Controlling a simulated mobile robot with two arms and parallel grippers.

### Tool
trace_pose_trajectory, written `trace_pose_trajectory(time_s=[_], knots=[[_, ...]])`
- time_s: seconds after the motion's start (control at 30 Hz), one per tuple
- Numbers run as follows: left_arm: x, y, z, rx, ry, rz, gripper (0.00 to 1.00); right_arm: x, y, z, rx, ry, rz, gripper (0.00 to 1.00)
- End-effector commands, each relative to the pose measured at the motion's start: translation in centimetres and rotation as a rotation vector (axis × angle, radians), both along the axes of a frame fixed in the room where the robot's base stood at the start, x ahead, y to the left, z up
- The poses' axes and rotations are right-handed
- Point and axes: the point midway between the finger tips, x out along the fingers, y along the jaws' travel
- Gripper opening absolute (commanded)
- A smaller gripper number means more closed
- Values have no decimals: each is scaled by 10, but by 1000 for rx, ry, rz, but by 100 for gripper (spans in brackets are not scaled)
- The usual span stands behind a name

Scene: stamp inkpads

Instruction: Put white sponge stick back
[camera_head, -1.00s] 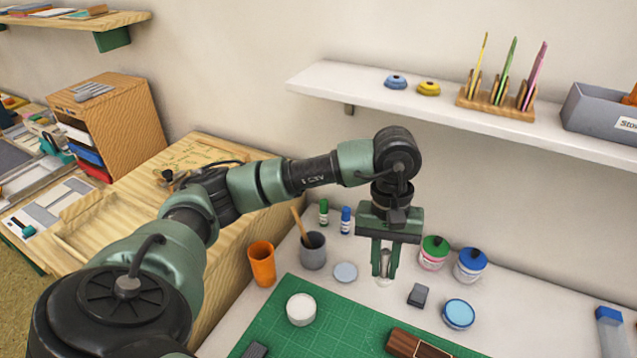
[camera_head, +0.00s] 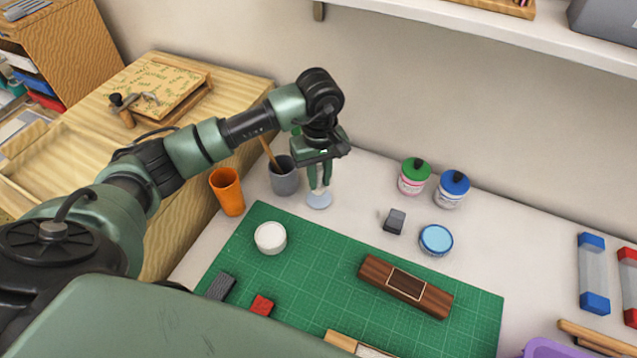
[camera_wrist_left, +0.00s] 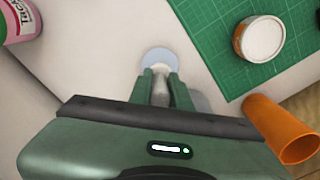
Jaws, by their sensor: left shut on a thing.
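My left gripper (camera_head: 319,184) is shut on the white sponge stick (camera_head: 320,179), which points down between its fingers. The stick is largely hidden by the fingers. The stick also shows between the fingers in the left wrist view (camera_wrist_left: 160,92). Just below the fingertips is a pale blue-grey round disc (camera_head: 319,201), which also shows in the left wrist view (camera_wrist_left: 160,57). I cannot tell whether the stick's lower end touches the disc. My right gripper is not in view.
A grey cup (camera_head: 285,181) stands close left of the gripper, with an orange cup (camera_head: 228,192) farther left. Green-lidded (camera_head: 414,177) and blue-lidded (camera_head: 452,189) jars stand to the right. A white round tub (camera_head: 270,238) sits on the green mat (camera_head: 330,265).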

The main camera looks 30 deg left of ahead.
Motion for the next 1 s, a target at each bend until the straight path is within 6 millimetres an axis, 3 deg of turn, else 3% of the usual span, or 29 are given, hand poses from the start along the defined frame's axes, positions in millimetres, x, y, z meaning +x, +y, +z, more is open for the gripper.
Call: trace_pose_trajectory(time_s=[0.2,0.57,0.6,0.67,1.0], knots=[[-1,0,-28,-1,2,-1,0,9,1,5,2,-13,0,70],[0,0,-33,0,0,-1,0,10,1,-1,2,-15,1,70],[0,0,-32,0,0,-1,27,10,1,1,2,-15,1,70],[0,0,-31,-1,1,-1,40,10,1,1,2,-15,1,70],[-1,0,-29,-1,1,-2,40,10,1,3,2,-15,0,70]])
